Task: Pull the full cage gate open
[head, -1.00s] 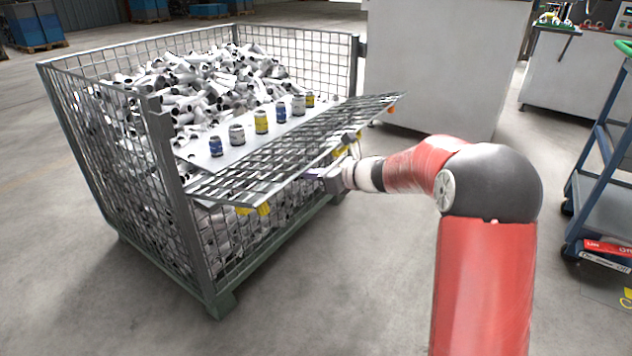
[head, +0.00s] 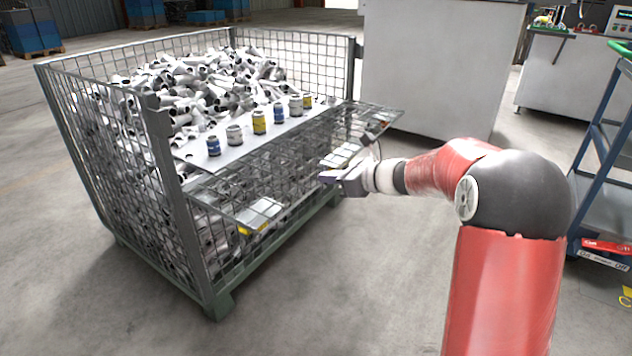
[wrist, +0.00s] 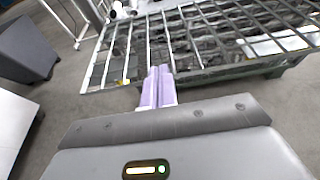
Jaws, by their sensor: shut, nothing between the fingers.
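The wire cage (head: 210,250) is full of grey-white pipe pieces (head: 200,85). Its gate (head: 290,170), a wire mesh panel on the near side, slopes outward and down from below a row of small jars. Yellow-and-white labels (head: 258,216) show on it. In the wrist view, the shut purple fingers (wrist: 158,75) point at the mesh gate (wrist: 210,35). I cannot tell whether they touch it.
Several blue, white and yellow jars (head: 259,122) stand on a pale shelf (head: 190,155) above the gate. A white cabinet (head: 440,70) stands behind the cage. A blue trolley (head: 595,200) is at the right. The floor before the cage is clear.

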